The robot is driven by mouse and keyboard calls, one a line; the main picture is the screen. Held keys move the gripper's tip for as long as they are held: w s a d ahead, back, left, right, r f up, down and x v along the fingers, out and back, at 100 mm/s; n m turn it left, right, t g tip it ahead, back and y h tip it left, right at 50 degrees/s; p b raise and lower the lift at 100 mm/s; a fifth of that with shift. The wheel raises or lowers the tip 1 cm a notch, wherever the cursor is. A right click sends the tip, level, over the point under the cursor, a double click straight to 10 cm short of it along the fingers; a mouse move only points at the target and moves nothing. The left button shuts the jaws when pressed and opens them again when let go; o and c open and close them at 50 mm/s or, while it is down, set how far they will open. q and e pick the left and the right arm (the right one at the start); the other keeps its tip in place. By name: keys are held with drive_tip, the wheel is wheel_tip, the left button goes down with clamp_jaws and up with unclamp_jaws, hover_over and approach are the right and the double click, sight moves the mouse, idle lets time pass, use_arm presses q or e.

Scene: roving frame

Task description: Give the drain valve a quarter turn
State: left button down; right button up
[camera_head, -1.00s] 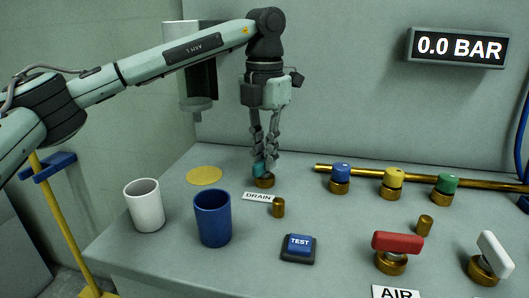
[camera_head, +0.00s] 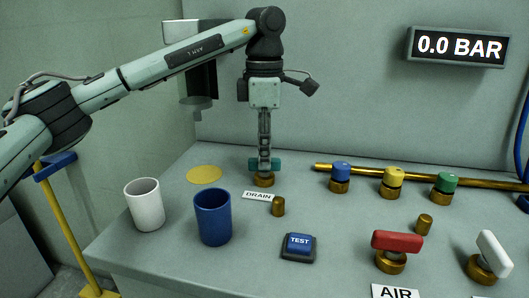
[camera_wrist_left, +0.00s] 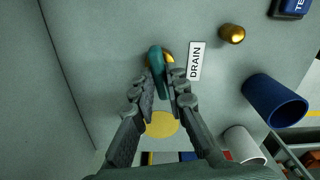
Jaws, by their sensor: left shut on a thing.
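The drain valve has a teal handle (camera_head: 277,164) on a round brass base (camera_head: 264,180), behind the DRAIN label (camera_head: 257,196). In the head view the handle lies crosswise, running left to right. My left gripper (camera_head: 264,160) points straight down over the valve and is shut on the handle. In the left wrist view the teal handle (camera_wrist_left: 157,72) sits between the two fingertips (camera_wrist_left: 160,88), with part of the brass base showing behind it. My right gripper is in neither view.
A yellow disc (camera_head: 204,175), a white cup (camera_head: 145,205) and a blue cup (camera_head: 212,218) stand left of the valve. A brass peg (camera_head: 278,206) and the TEST button (camera_head: 299,245) are in front. Blue, yellow and green knobs, red and white handles are right. The display (camera_head: 459,47) reads 0.0 BAR.

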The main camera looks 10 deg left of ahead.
use_arm(q)
drive_tip(key=shift+m, duration=1.2)
drive_tip(key=c, duration=1.5)
unclamp_jaws()
drive_tip(key=shift+c, duration=0.2)
wheel_tip(320, 180, up, 12)
